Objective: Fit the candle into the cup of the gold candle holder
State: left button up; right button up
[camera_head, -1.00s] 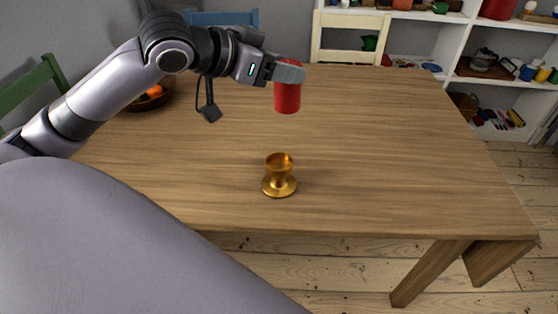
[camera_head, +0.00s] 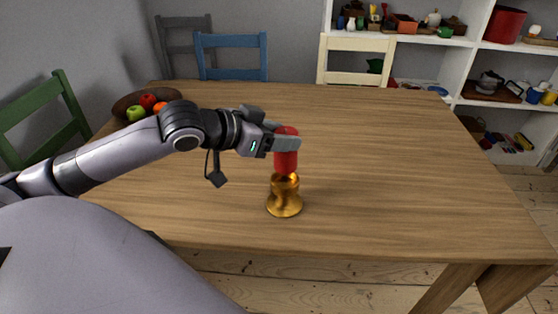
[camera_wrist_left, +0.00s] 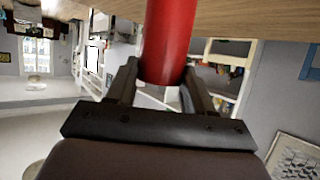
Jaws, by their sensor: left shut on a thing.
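The gold candle holder (camera_head: 284,204) stands upright on the wooden table, near its front edge in the head view. My left gripper (camera_head: 286,142) is shut on the red candle (camera_head: 286,163), which is held upright directly above the holder's cup. The candle's lower end is at the cup's rim in the head view; I cannot tell whether it is just above or slightly inside. In the left wrist view the candle (camera_wrist_left: 168,40) is between the two fingers. The holder does not show there. My right gripper is not in view.
A bowl of fruit (camera_head: 130,104) sits at the table's back left. The table (camera_head: 400,150) is clear to the right. Chairs in green (camera_head: 68,95), blue (camera_head: 230,42) and cream (camera_head: 355,44) stand around it. White shelves (camera_head: 470,55) stand behind at right.

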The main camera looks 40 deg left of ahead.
aim_at(275, 157)
pick_arm(q)
notch_tip(275, 157, down, 5)
jog(key=shift+r+b, duration=0.1)
jog(key=shift+b, duration=0.3)
jog(key=shift+f, duration=0.2)
jog(key=shift+f, duration=0.15)
jog(key=o, duration=1.1)
jog(key=shift+s, duration=0.1)
